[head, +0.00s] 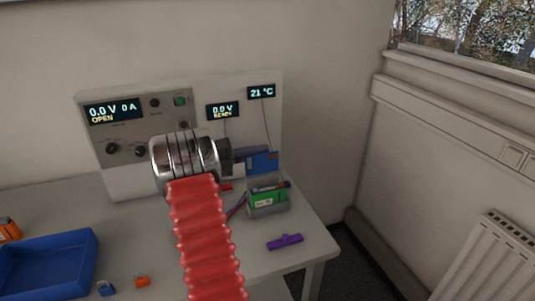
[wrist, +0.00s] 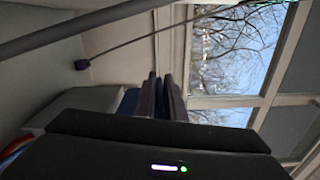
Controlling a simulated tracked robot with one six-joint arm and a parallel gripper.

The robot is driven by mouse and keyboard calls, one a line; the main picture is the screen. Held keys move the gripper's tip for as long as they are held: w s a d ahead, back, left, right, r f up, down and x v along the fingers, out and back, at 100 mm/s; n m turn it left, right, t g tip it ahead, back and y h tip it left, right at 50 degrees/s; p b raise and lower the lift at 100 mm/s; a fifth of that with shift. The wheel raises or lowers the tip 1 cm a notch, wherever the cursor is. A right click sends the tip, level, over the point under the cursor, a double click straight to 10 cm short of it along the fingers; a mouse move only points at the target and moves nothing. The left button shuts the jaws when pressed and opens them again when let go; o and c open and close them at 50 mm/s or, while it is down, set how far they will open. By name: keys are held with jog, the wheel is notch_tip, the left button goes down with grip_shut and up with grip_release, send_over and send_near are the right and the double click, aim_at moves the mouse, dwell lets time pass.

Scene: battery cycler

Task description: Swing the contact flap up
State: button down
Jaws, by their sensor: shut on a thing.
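The contact flap (head: 263,166) is a blue plate standing up behind the battery holder (head: 266,211). A green battery (head: 266,198) sits in the grey holder below it. My gripper (head: 255,153) reaches in from the left, and its dark fingers are shut at the flap's upper edge. In the wrist view the fingers of my gripper (wrist: 166,97) are close together, with a strip of the blue flap (wrist: 128,103) beside them. The rest of the flap is hidden there by my dark gripper body.
The cycler panel (head: 121,142) with displays reading 0.0 V stands behind. A purple tool (head: 286,242) lies in front of the holder. A blue tray (head: 45,262), a blue padlock (head: 106,289) and an orange padlock (head: 142,281) are at the left. Red and blue leads run beside the holder.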

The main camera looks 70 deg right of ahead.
jog(key=shift+d+f, duration=0.15)
jog(key=shift+f, duration=0.4)
jog(key=shift+w, duration=0.15)
jog(key=c, duration=1.9)
grip_release()
jog(key=shift+w+r, duration=0.1)
jog(key=shift+r, duration=0.2)
notch_tip(320, 180, up, 10)
jog(key=shift+f, duration=0.2)
jog(key=shift+w, duration=0.1)
